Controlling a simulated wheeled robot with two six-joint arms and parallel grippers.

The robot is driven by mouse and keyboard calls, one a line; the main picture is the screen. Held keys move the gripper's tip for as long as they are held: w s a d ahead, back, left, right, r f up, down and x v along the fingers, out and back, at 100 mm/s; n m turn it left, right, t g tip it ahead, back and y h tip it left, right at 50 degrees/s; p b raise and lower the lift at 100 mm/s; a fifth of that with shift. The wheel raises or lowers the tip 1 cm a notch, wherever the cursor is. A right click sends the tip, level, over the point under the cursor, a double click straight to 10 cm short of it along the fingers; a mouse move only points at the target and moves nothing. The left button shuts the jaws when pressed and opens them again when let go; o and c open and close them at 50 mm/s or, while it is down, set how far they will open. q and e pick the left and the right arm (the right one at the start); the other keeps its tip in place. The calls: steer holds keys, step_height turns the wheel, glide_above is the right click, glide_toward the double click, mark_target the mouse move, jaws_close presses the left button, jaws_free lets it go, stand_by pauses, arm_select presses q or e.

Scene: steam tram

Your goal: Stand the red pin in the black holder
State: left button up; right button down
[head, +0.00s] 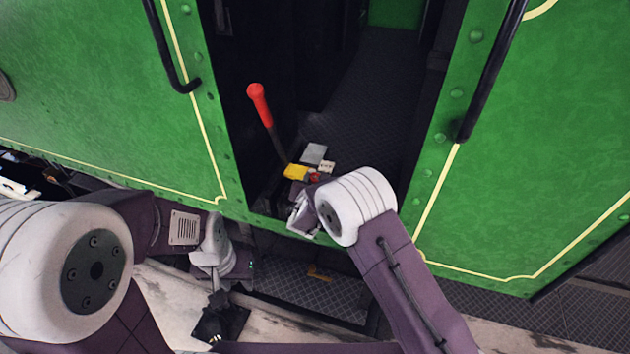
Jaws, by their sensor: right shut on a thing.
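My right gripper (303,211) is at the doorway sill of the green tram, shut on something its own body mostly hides. A small red piece (314,177) shows right by the gripper, among small things on the floor; it may be the red pin, but it is too small to tell. I cannot make out the black holder for sure in this clutter. My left gripper (217,297) hangs low at the lower left, outside the tram and below the sill, and points down; its jaws are too dark and small to read.
A lever with a red handle (258,100) stands up in the doorway. A yellow block (296,171), a grey card-like piece (313,153) and a small white piece (327,167) lie near the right gripper. Black handrails (490,75) flank the opening. A dark tread step (310,290) lies below.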

steer(key=shift+f+b, duration=1.8)
steer(key=shift+b, duration=0.15)
steer(key=c, duration=0.9)
jaws_free()
steer(key=shift+o, duration=0.3)
steer(key=shift+s, duration=0.1)
steer(key=b+v, duration=0.2)
steer(key=v, duration=0.7)
